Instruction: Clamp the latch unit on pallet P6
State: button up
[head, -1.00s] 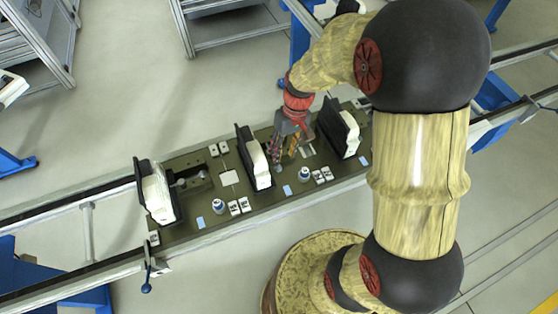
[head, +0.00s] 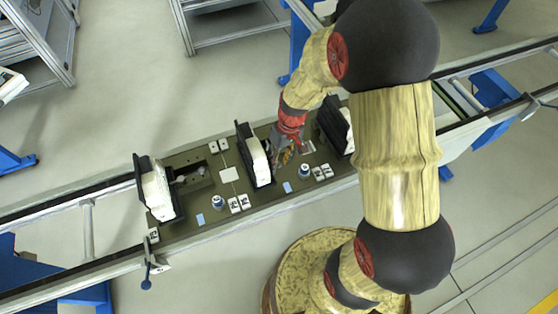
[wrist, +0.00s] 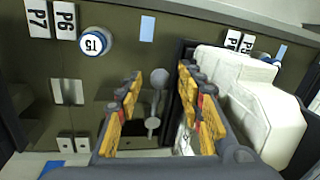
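The dark pallet plate (head: 262,205) lies on the rail line and bears several black-and-white upright units. In the wrist view the P6 label (wrist: 65,20) sits beside a P7 label and the round T5 button (wrist: 95,42). A metal lever with a ball knob (wrist: 158,80) stands on the plate beyond my gripper, between its fingers in the picture. My gripper (wrist: 162,88) is open with yellow finger pads, and I see no contact with the lever. In the head view my gripper (head: 282,158) is low over the plate, just right of the middle white unit (head: 259,160).
The middle unit's white body (wrist: 250,100) stands close beside the right finger in the wrist view. A black-and-white unit (head: 335,125) on the right is partly behind my arm. Another unit (head: 157,190) stands at the left end. A blue-handled lever (head: 147,275) hangs at the rail's front.

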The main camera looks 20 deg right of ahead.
jog(key=shift+c, duration=0.4)
grip_shut()
dwell(0.4)
